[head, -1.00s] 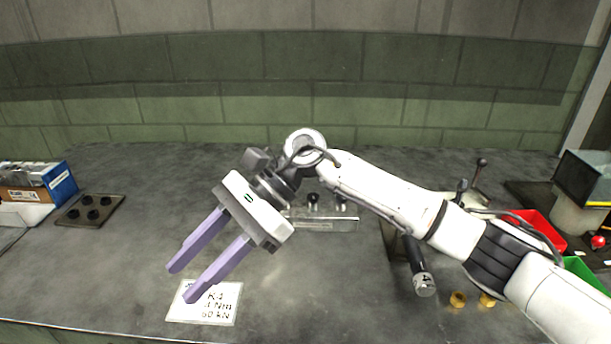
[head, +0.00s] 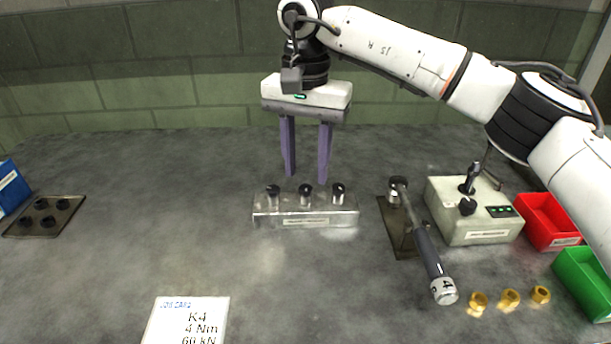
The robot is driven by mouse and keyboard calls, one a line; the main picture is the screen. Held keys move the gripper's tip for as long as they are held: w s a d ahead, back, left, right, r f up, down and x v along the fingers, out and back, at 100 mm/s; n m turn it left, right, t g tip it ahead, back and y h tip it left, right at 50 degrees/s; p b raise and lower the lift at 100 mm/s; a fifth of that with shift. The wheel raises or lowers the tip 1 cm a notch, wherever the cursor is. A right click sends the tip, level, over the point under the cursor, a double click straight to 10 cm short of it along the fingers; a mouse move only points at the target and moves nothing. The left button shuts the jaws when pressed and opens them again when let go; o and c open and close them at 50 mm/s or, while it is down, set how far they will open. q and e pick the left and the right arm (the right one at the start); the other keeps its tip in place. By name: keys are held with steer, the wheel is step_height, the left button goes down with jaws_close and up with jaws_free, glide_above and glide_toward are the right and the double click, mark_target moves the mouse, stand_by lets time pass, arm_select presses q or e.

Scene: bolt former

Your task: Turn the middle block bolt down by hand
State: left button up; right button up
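The metal block (head: 305,216) stands on the grey bench in the middle of the head view. Three dark-headed bolts stand upright in its top: a left bolt (head: 272,194), the middle bolt (head: 305,194) and a right bolt (head: 338,192). My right gripper (head: 307,174) points down with its two purple fingers apart and empty. In the picture its fingertips are just above the middle bolt, one to each side; they look slightly behind the block, and no contact shows. My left gripper is not in view.
A torque wrench (head: 428,252) lies on a dark holder right of the block. Beyond are a control box (head: 472,216), a red bin (head: 547,222), a green bin (head: 585,280) and brass nuts (head: 509,298). A job card (head: 187,322) lies in front. A dark plate (head: 43,216) is left.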

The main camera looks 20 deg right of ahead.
mark_target(306, 190)
steer(key=shift+f, duration=1.35)
jaws_close()
steer(key=shift+m, duration=0.4)
